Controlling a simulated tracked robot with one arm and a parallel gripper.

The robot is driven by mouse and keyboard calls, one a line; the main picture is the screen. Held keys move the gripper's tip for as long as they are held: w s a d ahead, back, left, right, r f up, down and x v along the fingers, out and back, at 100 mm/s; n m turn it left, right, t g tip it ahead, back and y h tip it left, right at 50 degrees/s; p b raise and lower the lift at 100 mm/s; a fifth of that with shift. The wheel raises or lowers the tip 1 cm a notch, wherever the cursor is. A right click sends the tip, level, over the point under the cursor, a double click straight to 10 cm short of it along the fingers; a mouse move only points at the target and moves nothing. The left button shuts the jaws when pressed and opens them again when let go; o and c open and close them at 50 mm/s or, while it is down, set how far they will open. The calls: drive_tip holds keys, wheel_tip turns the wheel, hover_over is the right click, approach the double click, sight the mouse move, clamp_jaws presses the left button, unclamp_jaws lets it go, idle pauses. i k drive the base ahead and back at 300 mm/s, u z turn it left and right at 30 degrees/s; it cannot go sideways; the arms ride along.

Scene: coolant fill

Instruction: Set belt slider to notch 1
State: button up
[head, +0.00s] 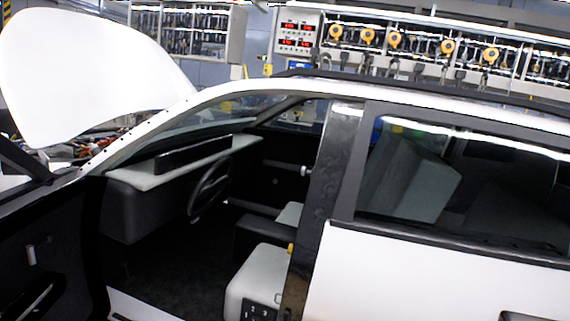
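A white car (440,275) fills the view, with its front door opening uncovered. The dark pillar (336,150) between the front opening and the rear window runs down the middle of the head view. I cannot make out a belt slider or its notches on the pillar from here. A small yellow piece (290,248) shows at the pillar's edge beside the light grey front seat (250,280); I cannot tell what it is. My gripper is not in view.
The open front door (45,255) stands at the lower left, and the raised white hood (90,75) at the upper left. Inside are the steering wheel (210,185) and dashboard (165,170). Tool racks with yellow reels (395,40) and a red-digit display panel (296,35) stand behind the car.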

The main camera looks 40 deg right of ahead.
sight(304, 171)
drive_tip(key=u, duration=0.05)
drive_tip(key=i, duration=2.75)
drive_tip(key=z, duration=2.6)
drive_tip(key=i, duration=0.6)
drive_tip(key=u, duration=0.25)
drive_tip(key=k, duration=0.6)
drive_tip(key=z, duration=0.1)
